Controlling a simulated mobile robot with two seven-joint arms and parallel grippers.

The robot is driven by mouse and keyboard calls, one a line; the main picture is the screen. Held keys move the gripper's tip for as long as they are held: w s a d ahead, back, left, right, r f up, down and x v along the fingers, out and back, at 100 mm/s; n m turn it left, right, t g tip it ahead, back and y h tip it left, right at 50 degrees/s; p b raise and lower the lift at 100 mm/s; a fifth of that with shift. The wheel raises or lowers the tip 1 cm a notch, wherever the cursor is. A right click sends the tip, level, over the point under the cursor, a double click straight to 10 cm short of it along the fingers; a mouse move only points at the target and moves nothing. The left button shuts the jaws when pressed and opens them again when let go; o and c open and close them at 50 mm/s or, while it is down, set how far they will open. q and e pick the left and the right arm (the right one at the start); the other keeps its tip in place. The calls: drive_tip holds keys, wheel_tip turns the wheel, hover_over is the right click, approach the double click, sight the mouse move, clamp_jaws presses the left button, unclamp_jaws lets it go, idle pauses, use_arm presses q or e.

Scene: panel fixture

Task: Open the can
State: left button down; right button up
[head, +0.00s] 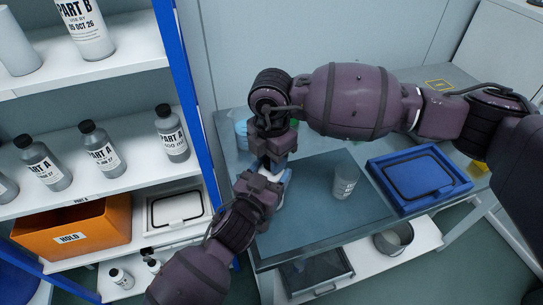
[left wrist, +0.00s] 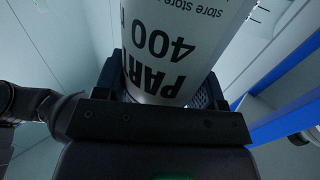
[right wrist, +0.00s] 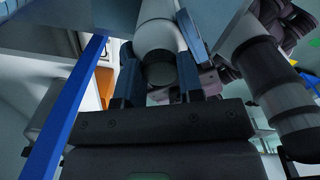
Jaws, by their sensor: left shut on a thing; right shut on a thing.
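The can shows large in the left wrist view as a white-labelled cylinder (left wrist: 185,45) with upside-down lettering "PART" and "400". My left gripper (left wrist: 160,88) is shut around it, fingers on both sides. In the head view the left gripper (head: 262,182) comes from below and hides most of the can. My right gripper (head: 270,150) comes from above, close to the left one. In the right wrist view, the right gripper (right wrist: 160,85) is shut on the can's dark round end (right wrist: 160,73), with the pale body beyond.
A labelled cup (head: 346,182) and a blue tray (head: 400,203) stand on the table (head: 315,225). The shelf (head: 105,195) at left, with a blue post (head: 190,90), holds several bottles and an orange HOLD bin (head: 110,228). The table's front is clear.

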drive_tip(key=n, duration=0.3)
drive_tip(key=shift+n, duration=0.4)
drive_tip(key=n, duration=1.1)
drive_tip(key=shift+r, duration=0.1)
drive_tip(key=n, duration=2)
drive_tip(key=shift+n, duration=0.3)
drive_tip(key=n, duration=0.5)
drive_tip(key=shift+n, duration=0.3)
drive_tip(key=n, duration=0.6)
drive_tip(key=shift+n, duration=0.4)
drive_tip(key=n, duration=0.6)
drive_tip(key=shift+r, duration=0.55)
drive_tip(key=shift+r, duration=0.35)
